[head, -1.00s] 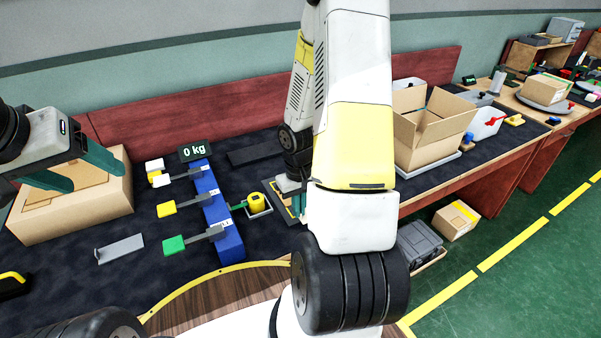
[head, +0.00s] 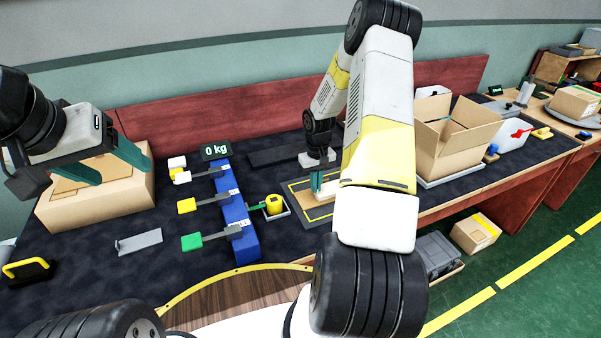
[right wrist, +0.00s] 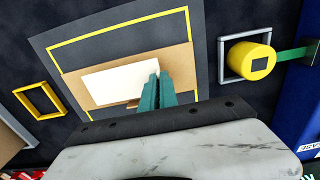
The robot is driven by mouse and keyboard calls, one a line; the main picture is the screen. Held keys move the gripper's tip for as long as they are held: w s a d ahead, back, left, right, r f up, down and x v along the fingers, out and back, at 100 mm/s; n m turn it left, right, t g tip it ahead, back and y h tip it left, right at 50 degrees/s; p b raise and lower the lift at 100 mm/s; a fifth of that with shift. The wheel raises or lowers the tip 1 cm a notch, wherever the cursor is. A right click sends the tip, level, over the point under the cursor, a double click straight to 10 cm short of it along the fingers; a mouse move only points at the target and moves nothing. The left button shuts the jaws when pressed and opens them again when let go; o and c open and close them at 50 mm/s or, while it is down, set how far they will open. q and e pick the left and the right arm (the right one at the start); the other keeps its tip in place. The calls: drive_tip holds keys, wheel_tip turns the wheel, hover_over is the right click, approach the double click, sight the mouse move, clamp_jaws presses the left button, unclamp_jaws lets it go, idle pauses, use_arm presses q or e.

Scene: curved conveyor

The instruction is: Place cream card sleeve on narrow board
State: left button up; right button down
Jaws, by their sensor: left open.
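The cream card sleeve (right wrist: 118,82) shows as a pale flat piece in the right wrist view, over the tan narrow board (right wrist: 76,88). My right gripper (right wrist: 160,92) has its teal fingers close together at the sleeve's right end and looks shut on it. Whether the sleeve touches the board is unclear. In the head view my right gripper (head: 317,184) is low over the board (head: 316,198), and my forearm hides part of that area. My left gripper (head: 92,172) is open and empty in front of the cardboard box at the left.
The board lies on a grey mat with a yellow outline (head: 297,187). A yellow cylinder (head: 274,203) in a square tray and a blue rail (head: 237,215) stand to its left. An open carton (head: 450,140) stands to the right. A closed box (head: 100,195) is far left.

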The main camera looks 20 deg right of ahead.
drive_tip(key=shift+f, duration=0.9)
drive_tip(key=shift+f, duration=0.1)
drive_tip(key=c, duration=1.6)
unclamp_jaws()
drive_tip(key=shift+c, duration=0.2)
